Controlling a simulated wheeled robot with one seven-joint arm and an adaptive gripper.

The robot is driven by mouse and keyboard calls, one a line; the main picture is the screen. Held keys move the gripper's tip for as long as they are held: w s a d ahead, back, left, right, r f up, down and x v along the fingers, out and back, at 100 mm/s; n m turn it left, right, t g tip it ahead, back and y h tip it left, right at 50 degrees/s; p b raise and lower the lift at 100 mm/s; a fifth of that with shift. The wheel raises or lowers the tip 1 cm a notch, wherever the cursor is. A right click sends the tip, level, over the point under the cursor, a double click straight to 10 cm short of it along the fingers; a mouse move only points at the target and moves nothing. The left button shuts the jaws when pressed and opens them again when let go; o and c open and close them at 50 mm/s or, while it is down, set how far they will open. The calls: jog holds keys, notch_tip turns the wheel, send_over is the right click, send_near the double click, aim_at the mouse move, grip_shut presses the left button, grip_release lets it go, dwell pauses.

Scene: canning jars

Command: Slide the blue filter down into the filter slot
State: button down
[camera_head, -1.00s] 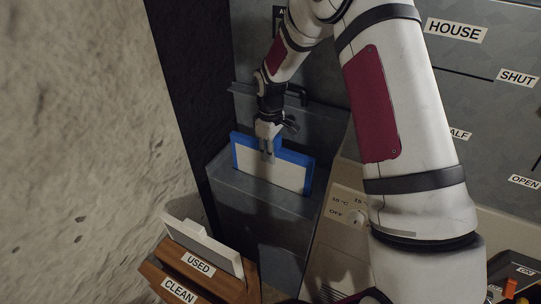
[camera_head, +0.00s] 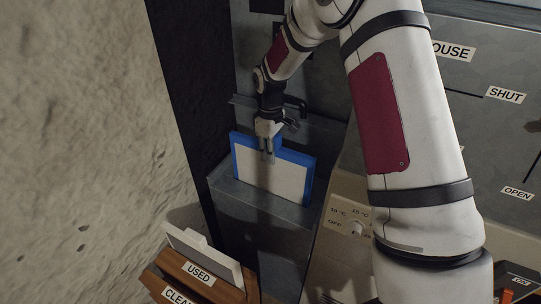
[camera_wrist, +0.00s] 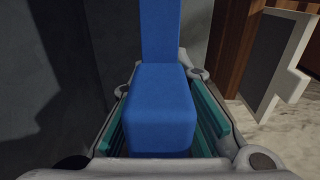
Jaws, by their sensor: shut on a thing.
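The blue filter (camera_head: 272,180) is a pale panel with a blue frame and a blue grip block on top. It stands nearly upright at the top of the grey housing (camera_head: 262,209) that has the filter slot. I cannot tell how deep its lower edge sits; the slot opening itself is hidden behind or under the filter. My gripper (camera_head: 268,151) is above the filter, shut on its grip block. In the wrist view the blue block (camera_wrist: 160,110) lies between the teal finger pads of my gripper (camera_wrist: 162,128).
A wooden rack (camera_head: 238,292) labelled USED and CLEAN stands at the lower left, with a white-framed filter (camera_head: 203,254) in it. That filter also shows in the wrist view (camera_wrist: 296,62). A rough wall is at left; a beige dial panel (camera_head: 347,216) is right of the housing.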

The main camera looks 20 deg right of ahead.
jog(key=shift+r+p, duration=1.1)
jog(key=shift+r, duration=3.7)
jog(key=shift+f, duration=0.1)
jog(key=shift+f, duration=0.75)
jog(key=shift+f+b, duration=0.1)
jog(key=shift+b, duration=0.2)
jog(key=shift+f+b, duration=0.7)
jog(key=shift+f, duration=1.8)
jog(key=shift+f+b, duration=0.9)
jog(key=shift+f, duration=1.5)
